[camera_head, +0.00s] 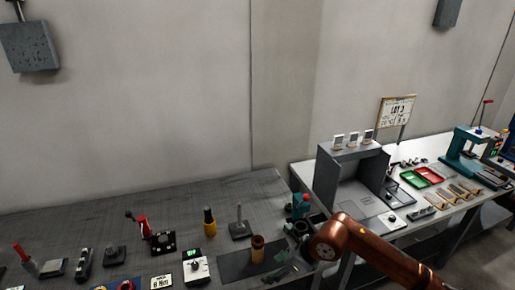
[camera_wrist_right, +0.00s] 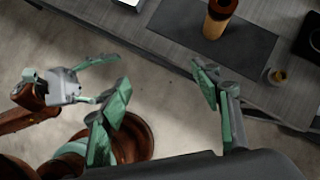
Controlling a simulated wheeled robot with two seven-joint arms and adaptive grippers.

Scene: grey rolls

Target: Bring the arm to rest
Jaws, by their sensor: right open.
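My right arm (camera_head: 365,248), copper-coloured, comes in from the lower right in the head view. Its gripper (camera_head: 284,268) hangs low at the front edge of the dark grey table, right of an amber cylinder. In the right wrist view the right gripper (camera_wrist_right: 165,107) shows its two green fingers wide apart with nothing between them. Floor and the table edge lie beyond the fingers. My left gripper (camera_wrist_right: 107,80) shows at the left of the right wrist view, its fingers spread and empty, over the floor. I cannot make it out in the head view.
The amber cylinder (camera_head: 258,249) stands on a dark mat (camera_head: 232,264); several tools and small devices stand along the grey table (camera_head: 60,222). A white bench (camera_head: 408,232) at the right carries a grey box-like booth (camera_head: 340,178), green and red trays (camera_head: 431,175) and a teal press (camera_head: 462,150).

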